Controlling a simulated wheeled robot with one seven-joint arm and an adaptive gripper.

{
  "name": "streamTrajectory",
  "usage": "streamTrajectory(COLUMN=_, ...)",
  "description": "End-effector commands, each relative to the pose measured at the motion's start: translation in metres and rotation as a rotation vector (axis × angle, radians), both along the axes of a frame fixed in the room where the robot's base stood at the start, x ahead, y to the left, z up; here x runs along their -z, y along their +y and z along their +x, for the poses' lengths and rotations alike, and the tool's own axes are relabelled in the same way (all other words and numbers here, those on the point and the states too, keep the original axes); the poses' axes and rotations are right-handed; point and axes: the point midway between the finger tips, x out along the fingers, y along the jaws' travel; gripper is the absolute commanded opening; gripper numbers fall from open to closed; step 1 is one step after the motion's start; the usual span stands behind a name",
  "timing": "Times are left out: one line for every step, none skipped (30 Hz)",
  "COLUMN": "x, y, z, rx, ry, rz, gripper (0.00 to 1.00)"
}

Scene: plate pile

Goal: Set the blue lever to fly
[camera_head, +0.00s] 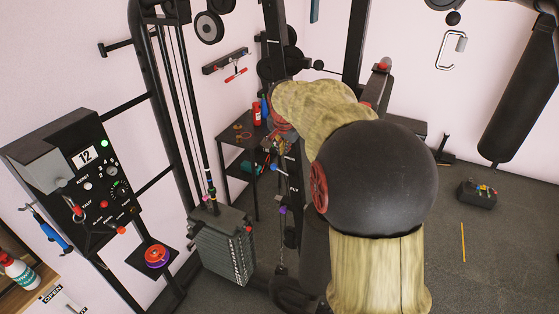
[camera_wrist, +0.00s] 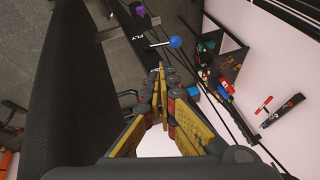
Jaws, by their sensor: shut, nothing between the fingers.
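The blue lever (camera_wrist: 174,42) shows in the wrist view as a round blue knob on a thin pale rod, standing out sideways from a dark upright marked FLY (camera_wrist: 136,37). In the head view the blue knob (camera_head: 275,168) is small, beside the same upright, with the FLY lettering (camera_head: 294,188) a little below and right of it. My gripper (camera_wrist: 159,73) is shut and empty in the wrist view, its fingertips below the knob in the picture and apart from it. I cannot tell the lever's exact setting.
A dark shelf (camera_head: 237,138) with bottles and small tools stands left of the upright. A weight stack (camera_head: 223,250) with cables is nearer, and a control panel (camera_head: 85,175) is at the left. A long black pad (camera_wrist: 75,85) fills the wrist view's left. Open floor (camera_head: 500,250) lies right.

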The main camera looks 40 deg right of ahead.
Motion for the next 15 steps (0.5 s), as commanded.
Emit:
streamTrajectory(x=0.001, y=0.000, z=0.000, rx=0.000, ry=0.000, rz=0.000, gripper=0.00)
streamTrajectory(x=0.002, y=0.000, z=0.001, rx=-0.001, ry=0.001, rz=0.001, gripper=0.00)
streamTrajectory(x=0.004, y=-0.001, z=0.001, rx=-0.001, ry=0.001, rz=0.000, gripper=0.00)
streamTrajectory(x=0.006, y=-0.002, z=0.002, rx=-0.001, ry=0.001, rz=0.000, gripper=0.00)
streamTrajectory(x=0.008, y=-0.003, z=0.003, rx=-0.001, ry=0.001, rz=0.000, gripper=0.00)
streamTrajectory(x=0.012, y=-0.004, z=0.005, rx=-0.001, ry=0.001, rz=0.000, gripper=0.00)
streamTrajectory(x=0.016, y=-0.006, z=0.006, rx=-0.001, ry=0.003, rz=0.001, gripper=0.00)
streamTrajectory(x=0.020, y=-0.007, z=0.007, rx=-0.001, ry=0.003, rz=0.001, gripper=0.00)
streamTrajectory(x=0.027, y=-0.010, z=0.010, rx=-0.001, ry=0.003, rz=0.001, gripper=0.00)
streamTrajectory(x=0.032, y=-0.011, z=0.012, rx=0.000, ry=0.004, rz=0.002, gripper=0.00)
streamTrajectory(x=0.036, y=-0.014, z=0.014, rx=0.000, ry=0.004, rz=0.001, gripper=0.00)
streamTrajectory(x=0.044, y=-0.016, z=0.017, rx=0.000, ry=0.004, rz=0.001, gripper=0.00)
streamTrajectory(x=0.049, y=-0.018, z=0.019, rx=0.000, ry=0.004, rz=0.001, gripper=0.00)
streamTrajectory(x=0.054, y=-0.020, z=0.021, rx=-0.001, ry=0.003, rz=0.001, gripper=0.00)
streamTrajectory(x=0.062, y=-0.023, z=0.023, rx=0.000, ry=0.005, rz=0.002, gripper=0.00)
